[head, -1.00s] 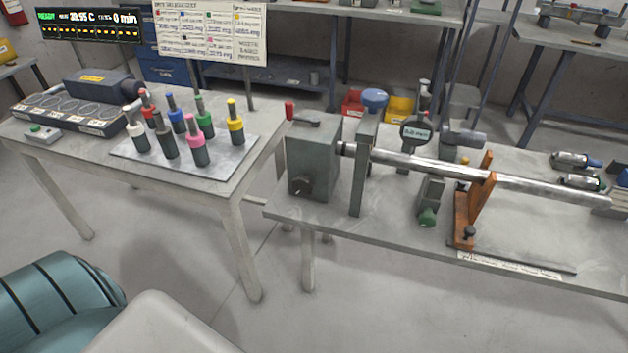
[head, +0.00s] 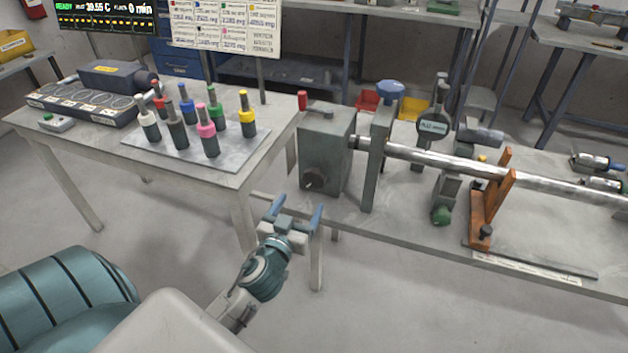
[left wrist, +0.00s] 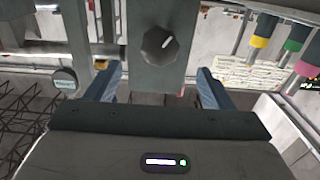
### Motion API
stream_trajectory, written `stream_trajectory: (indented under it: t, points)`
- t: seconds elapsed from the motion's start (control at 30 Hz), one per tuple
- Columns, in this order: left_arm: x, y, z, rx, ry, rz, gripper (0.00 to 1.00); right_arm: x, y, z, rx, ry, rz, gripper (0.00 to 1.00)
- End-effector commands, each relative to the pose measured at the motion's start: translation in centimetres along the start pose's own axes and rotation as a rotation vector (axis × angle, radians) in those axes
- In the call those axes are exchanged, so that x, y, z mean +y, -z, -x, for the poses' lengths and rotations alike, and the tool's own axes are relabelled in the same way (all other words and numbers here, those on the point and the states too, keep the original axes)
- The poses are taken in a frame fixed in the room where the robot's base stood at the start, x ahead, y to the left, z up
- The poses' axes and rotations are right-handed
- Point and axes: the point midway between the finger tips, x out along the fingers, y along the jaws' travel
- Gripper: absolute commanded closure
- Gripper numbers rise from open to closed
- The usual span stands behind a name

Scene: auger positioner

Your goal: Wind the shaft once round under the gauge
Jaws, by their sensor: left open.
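The long steel shaft (head: 430,158) runs from the grey headstock box (head: 327,150) through a grey upright (head: 376,155) and rests on an orange stand (head: 490,198). The round dial gauge (head: 433,125) stands at the shaft behind the upright; its reading is too small to tell. A dark knob (head: 315,178) is on the box's front face; in the left wrist view the knob (left wrist: 159,45) carries a white mark pointing to the upper right. My left gripper (head: 296,211) is open and empty, below and in front of the box, apart from the knob. My right gripper is not in view.
A table (head: 60,150) at left holds a metal plate with several colour-capped tools and a dark heater block (head: 85,106). Floor between the tables is open.

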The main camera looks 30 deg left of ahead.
Motion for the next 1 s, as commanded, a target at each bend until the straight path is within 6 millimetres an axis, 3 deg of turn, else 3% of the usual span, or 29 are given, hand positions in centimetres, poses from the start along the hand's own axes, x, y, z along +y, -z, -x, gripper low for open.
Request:
stream_trajectory:
  t: [0.57,0.73,1.0]
  points:
    - [0.0,0.2,-8.0,-0.001,0.000,-0.002,0.25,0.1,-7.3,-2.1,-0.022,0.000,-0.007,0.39]
    - [0.0,0.1,-9.9,-0.002,0.000,-0.002,0.25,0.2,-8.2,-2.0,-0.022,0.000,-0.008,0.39]
    - [0.0,-0.1,-10.6,-0.002,-0.001,-0.001,0.25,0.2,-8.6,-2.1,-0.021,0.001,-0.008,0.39]
